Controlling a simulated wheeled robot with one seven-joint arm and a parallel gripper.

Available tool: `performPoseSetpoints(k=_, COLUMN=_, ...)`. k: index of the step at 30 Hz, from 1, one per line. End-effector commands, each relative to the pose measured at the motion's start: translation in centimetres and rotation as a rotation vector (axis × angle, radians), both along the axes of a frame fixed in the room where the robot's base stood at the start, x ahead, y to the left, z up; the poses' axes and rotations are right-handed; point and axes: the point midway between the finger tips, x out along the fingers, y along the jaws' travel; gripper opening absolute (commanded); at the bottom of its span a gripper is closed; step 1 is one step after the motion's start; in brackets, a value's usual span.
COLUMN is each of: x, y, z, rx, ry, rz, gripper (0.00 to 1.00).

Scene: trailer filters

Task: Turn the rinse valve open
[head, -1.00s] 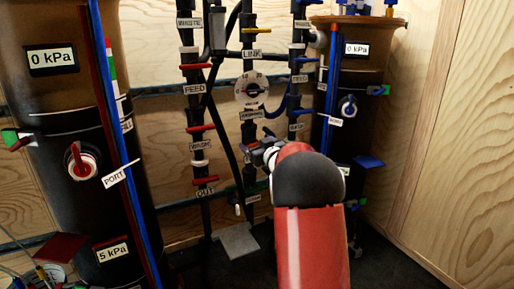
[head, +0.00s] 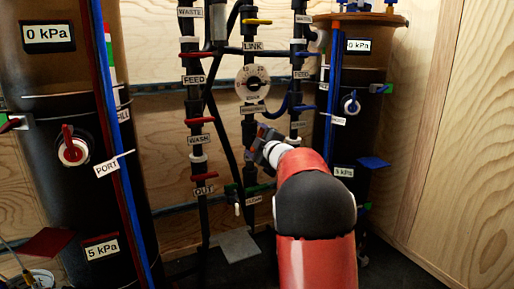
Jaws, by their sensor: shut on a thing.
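My gripper (head: 262,133) is at the middle pipe (head: 249,168), below the round dial (head: 253,84) and a small white label (head: 252,107) too blurred to read. It is shut on what appears to be a valve handle there. The handle is mostly hidden by the jaws and wrist, so its angle cannot be told. I cannot read the word RINSE on any label. My red and black arm covers the area below and right of the gripper.
A left pipe carries red handles, including the WASH handle (head: 200,121). A right pipe has a blue handle (head: 303,108) close to my gripper. Large dark tanks stand at left (head: 50,195) and right (head: 352,130). Wooden walls close the back and right.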

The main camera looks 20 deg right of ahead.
Motion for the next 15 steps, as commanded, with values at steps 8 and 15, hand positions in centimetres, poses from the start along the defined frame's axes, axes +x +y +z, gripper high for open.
performPoseSetpoints(k=8, x=-0.01, y=0.07, z=-0.32, rx=-0.243, ry=-0.008, rz=0.001, gripper=0.57)
performPoseSetpoints(k=15, x=0.01, y=0.14, z=-0.3, rx=-0.4, ry=-0.012, rz=0.002, gripper=0.57)
